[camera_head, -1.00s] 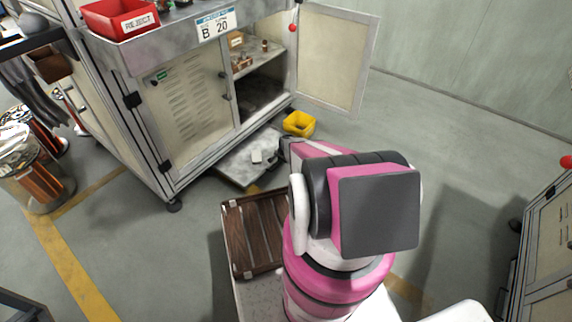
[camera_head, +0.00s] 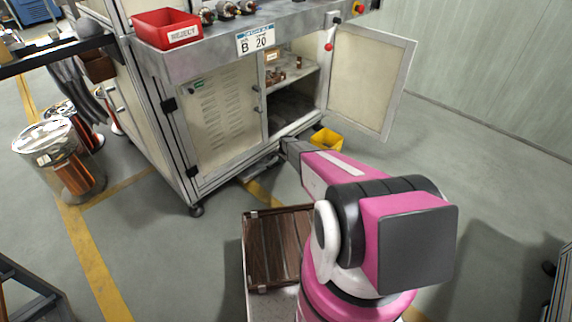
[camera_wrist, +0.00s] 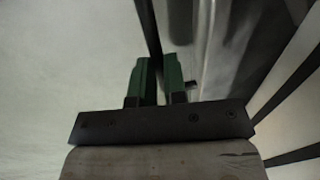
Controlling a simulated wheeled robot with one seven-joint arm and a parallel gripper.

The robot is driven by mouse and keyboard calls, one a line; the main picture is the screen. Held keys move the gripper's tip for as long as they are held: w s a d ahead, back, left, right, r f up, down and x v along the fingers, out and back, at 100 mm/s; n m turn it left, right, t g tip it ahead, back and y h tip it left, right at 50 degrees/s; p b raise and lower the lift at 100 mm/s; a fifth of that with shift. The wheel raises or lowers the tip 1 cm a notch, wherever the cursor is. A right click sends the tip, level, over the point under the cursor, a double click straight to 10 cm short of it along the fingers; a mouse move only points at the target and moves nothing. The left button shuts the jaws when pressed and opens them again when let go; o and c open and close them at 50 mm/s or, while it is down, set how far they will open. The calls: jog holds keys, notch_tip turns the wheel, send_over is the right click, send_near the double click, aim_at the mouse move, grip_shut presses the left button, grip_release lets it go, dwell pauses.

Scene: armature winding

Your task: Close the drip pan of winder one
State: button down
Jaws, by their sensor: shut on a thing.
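The drip pan (camera_head: 260,168) is low under the winder cabinet marked B 20. Only a narrow strip of it shows at the cabinet's bottom edge, and the rest is hidden beneath. My arm reaches down to the cabinet base, with its end close to the pan's right part. In the wrist view the green fingers of my gripper (camera_wrist: 157,82) are close together, shut on a thin part of the pan. The head view does not show this grip clearly, and the wrist view is dark.
The cabinet's right door (camera_head: 370,88) stands open; its left door (camera_head: 222,120) is shut. A yellow bin (camera_head: 327,140) stands on the floor right beside my arm. A brown slatted tray (camera_head: 277,248) is in front. Copper drums (camera_head: 62,160) stand at left.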

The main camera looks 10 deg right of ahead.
jog(key=shift+w+a, duration=0.1)
jog(key=shift+w, duration=0.1)
jog(key=c, duration=1.2)
grip_release()
jog(key=shift+o, duration=0.2)
jog(key=shift+r, duration=0.15)
notch_tip(320, 180, up, 10)
jog(key=s+d, duration=0.1)
jog(key=shift+s+r, duration=0.15)
jog(key=shift+s, duration=0.2)
jog(key=shift+d, duration=0.1)
